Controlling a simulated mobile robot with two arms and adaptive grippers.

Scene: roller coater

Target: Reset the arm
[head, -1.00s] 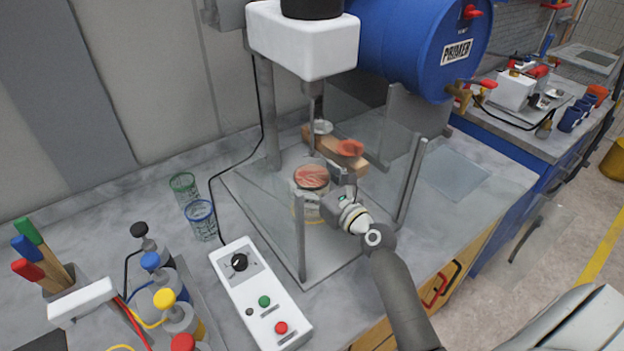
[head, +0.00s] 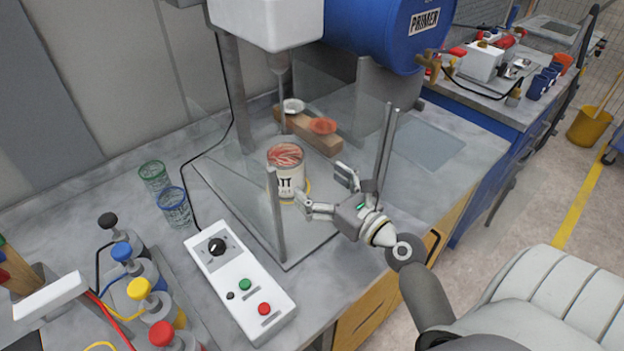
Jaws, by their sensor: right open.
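My right gripper (head: 328,193) is open and empty. It is at the right side of the glass-walled mixer stand, pointing left toward a paint can (head: 291,180). The can has a white label with dark letters and reddish contents at its top. It stands upright on the stand's base, with a visible gap between it and the fingers. My right arm comes in from the lower right. My left gripper does not show.
A control box (head: 238,281) with a knob and buttons lies in front of the stand. A wooden block (head: 309,131) sits behind the can. Two mesh cups (head: 172,207) stand at left, near several capped bottles (head: 150,297). A blue primer drum (head: 381,30) is above. Glass panels surround the can.

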